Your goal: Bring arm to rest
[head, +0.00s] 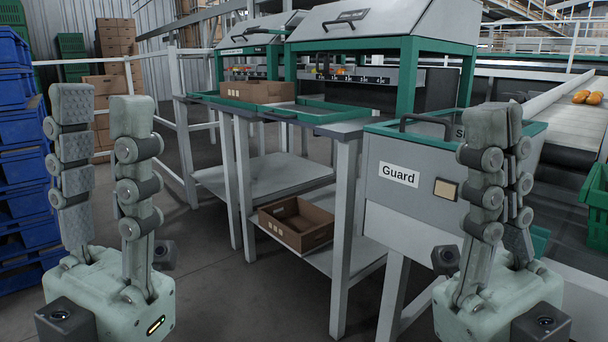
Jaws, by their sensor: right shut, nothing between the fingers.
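My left gripper (102,112) stands upright at the left of the head view, fingers pointing up. Its two fingers are apart with nothing between them. My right gripper (499,125) stands upright at the right, in front of the grey guard box (408,180). Its fingers are together and hold nothing. Both grippers are in the air, and I cannot tell from this view whether either touches anything.
A steel table (345,128) with green trays stands ahead, a cardboard box (258,92) on top and an open carton (297,222) on its lower shelf. Blue crates (20,150) are stacked at the left. Floor shows between crates and table.

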